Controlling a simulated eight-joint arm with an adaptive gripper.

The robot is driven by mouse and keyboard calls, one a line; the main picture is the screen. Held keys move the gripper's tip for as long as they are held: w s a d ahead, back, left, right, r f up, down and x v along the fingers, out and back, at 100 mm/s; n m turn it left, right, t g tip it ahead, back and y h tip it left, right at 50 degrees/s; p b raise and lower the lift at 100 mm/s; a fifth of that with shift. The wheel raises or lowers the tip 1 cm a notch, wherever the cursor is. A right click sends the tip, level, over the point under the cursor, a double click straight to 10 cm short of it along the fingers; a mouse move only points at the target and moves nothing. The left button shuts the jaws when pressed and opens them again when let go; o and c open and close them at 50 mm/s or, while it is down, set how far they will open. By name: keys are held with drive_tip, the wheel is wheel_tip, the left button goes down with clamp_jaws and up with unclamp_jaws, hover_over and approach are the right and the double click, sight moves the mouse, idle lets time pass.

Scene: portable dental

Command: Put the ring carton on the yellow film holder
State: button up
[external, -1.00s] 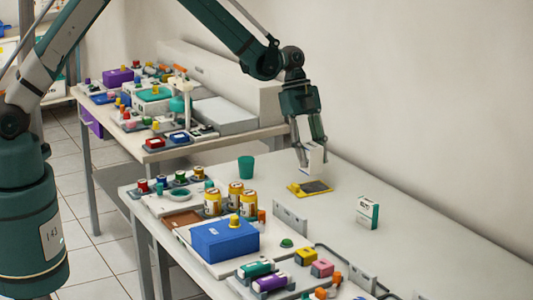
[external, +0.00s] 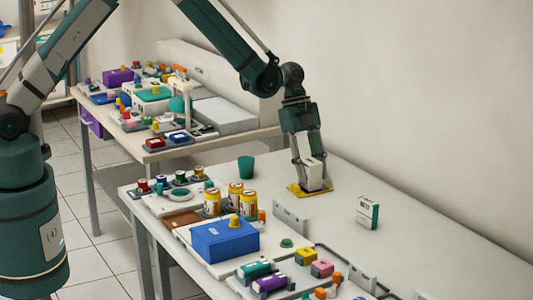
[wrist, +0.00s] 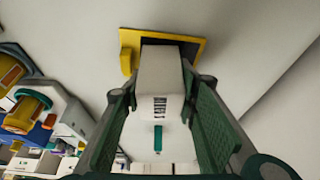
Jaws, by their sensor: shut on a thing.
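The ring carton (external: 314,177) is a small white box with dark print. It also shows in the wrist view (wrist: 161,82), upright between the two fingers. My gripper (external: 311,174) is shut on it. The yellow film holder (external: 297,191) lies flat on the table directly below the carton, and its yellow rim shows in the wrist view (wrist: 190,40). The carton's lower end is over the holder's dark middle and hides most of it. It looks on or very near the surface; I cannot tell whether it touches.
A white and green carton (external: 368,212) stands to the right on bare table. A green cup (external: 246,168) stands to the left. Amber jars (external: 235,195), a blue box (external: 224,240) and several small items are nearer the front. The wall runs behind.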

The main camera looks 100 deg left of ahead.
drive_tip(key=shift+f, duration=0.2)
drive_tip(key=o, duration=0.6)
drive_tip(key=shift+r, duration=0.25)
drive_tip(key=v, duration=1.2)
idle(0.4)
drive_tip(key=shift+d, duration=0.1)
